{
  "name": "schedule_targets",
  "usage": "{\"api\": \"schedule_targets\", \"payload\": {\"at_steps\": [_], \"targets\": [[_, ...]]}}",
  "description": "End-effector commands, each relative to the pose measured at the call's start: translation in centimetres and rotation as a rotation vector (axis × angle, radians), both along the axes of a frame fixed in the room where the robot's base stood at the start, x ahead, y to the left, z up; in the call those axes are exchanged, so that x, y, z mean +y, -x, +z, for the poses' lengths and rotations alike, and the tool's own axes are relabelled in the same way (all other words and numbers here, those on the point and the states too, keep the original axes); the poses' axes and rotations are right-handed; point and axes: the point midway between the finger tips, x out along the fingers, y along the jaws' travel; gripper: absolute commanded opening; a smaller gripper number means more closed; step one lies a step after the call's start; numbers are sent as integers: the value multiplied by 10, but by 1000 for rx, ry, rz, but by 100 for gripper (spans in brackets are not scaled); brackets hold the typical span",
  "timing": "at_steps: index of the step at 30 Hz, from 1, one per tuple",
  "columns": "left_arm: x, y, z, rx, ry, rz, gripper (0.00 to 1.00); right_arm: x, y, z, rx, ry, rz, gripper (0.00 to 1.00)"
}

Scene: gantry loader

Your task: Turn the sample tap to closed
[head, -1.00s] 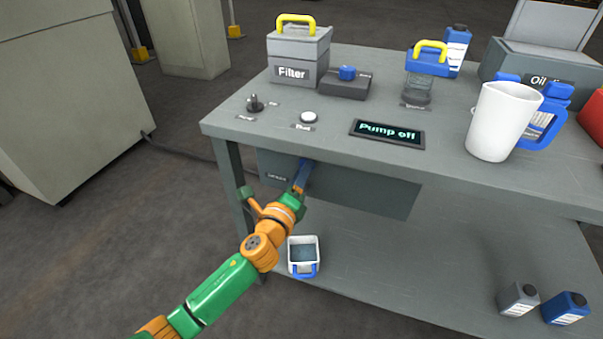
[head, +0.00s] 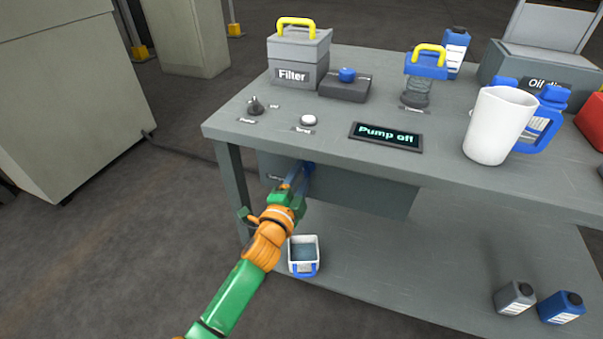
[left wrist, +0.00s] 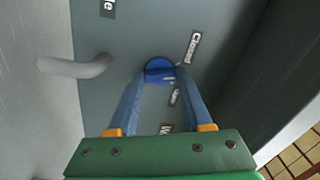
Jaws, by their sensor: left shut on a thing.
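The sample tap's blue handle (left wrist: 159,68) shows in the left wrist view on a grey panel, with a label reading "Closed" (left wrist: 190,48) close to its upper right. Two more labels sit below it, between and beside my fingers, too small or cut off to read fully. My left gripper (left wrist: 160,82) has its two blue fingers on either side of the handle and is shut on it. In the head view my left gripper (head: 298,176) is at the panel under the bench top, and its fingers partly hide the tap. I cannot tell exactly where the handle points. My right gripper is out of view.
A grey bent spout (left wrist: 75,67) sticks out left of the handle. A white container (head: 303,262) with a blue handle stands on the lower shelf (head: 400,275) below. The bench top (head: 300,145) overhangs the panel. A display (head: 387,136) reads "Pump off".

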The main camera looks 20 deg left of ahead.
Motion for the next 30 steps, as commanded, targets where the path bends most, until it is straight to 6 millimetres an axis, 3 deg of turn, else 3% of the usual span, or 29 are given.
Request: {"api": "schedule_targets", "payload": {"at_steps": [15, 30], "targets": [[0, 0, -1, 11, 265, 0, 0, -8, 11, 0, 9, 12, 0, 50], [0, 0, -1, 12, 298, 0, 0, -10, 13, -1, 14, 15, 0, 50]]}}
